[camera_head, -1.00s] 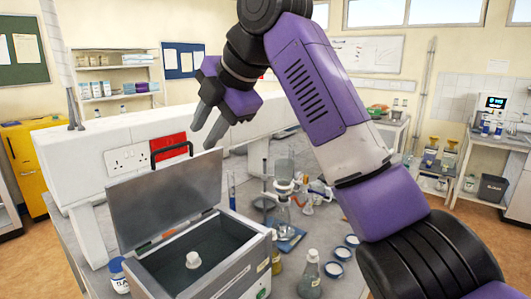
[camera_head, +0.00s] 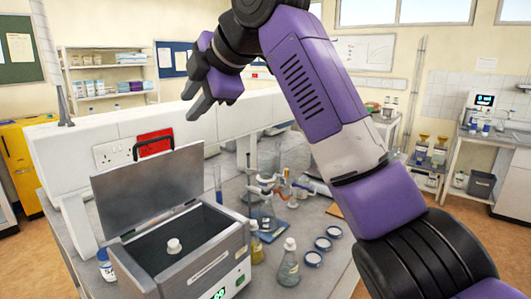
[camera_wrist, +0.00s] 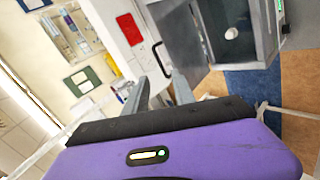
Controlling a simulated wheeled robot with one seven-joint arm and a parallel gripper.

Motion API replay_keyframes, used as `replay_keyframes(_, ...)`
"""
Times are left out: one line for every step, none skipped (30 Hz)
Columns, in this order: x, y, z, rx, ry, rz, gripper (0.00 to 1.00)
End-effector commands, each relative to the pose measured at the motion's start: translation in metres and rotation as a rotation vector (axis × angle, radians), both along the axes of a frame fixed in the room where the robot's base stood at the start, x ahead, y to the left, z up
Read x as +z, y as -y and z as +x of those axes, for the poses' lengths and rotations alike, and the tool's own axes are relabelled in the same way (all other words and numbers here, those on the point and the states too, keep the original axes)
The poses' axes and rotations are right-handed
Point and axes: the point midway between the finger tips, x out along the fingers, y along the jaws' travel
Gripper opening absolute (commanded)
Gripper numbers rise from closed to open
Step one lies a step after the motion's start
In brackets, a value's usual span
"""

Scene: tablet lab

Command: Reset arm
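My purple arm reaches up and over the bench in the head view. My gripper (camera_head: 196,95) is raised in front of the white bench riser, above and behind the grey box. Its two grey fingers are apart with nothing between them. In the wrist view my gripper (camera_wrist: 158,92) also shows spread, empty fingers.
A grey box (camera_head: 212,250) with its lid (camera_head: 150,190) open stands on the bench; a small white piece (camera_head: 174,246) is inside. Flasks (camera_head: 288,265), glassware and several round dishes (camera_head: 313,258) stand right of it. A white riser (camera_head: 90,135) runs behind.

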Motion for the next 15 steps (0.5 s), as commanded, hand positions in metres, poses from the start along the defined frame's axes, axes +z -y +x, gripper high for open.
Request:
replay_keyframes(0.012, -0.003, 0.002, -0.024, 0.023, 0.047, 0.31)
replay_keyframes(0.017, -0.004, 0.004, -0.039, 0.032, 0.077, 0.31)
replay_keyframes(0.021, -0.006, 0.007, -0.058, 0.041, 0.119, 0.31)
replay_keyframes(0.024, -0.008, 0.008, -0.072, 0.047, 0.151, 0.31)
replay_keyframes(0.026, -0.009, 0.011, -0.088, 0.052, 0.184, 0.31)
replay_keyframes(0.026, -0.010, 0.013, -0.105, 0.057, 0.231, 0.31)
replay_keyframes(0.027, -0.011, 0.015, -0.120, 0.059, 0.268, 0.31)
replay_keyframes(0.026, -0.011, 0.018, -0.135, 0.061, 0.305, 0.31)
replay_keyframes(0.024, -0.011, 0.020, -0.152, 0.061, 0.353, 0.31)
replay_keyframes(0.022, -0.011, 0.022, -0.166, 0.061, 0.390, 0.31)
replay_keyframes(0.020, -0.011, 0.024, -0.179, 0.060, 0.426, 0.31)
replay_keyframes(0.015, -0.010, 0.026, -0.195, 0.056, 0.474, 0.31)
replay_keyframes(0.011, -0.009, 0.028, -0.208, 0.053, 0.512, 0.31)
replay_keyframes(0.006, -0.007, 0.029, -0.221, 0.051, 0.550, 0.31)
replay_keyframes(-0.003, -0.004, 0.031, -0.241, 0.042, 0.604, 0.31)
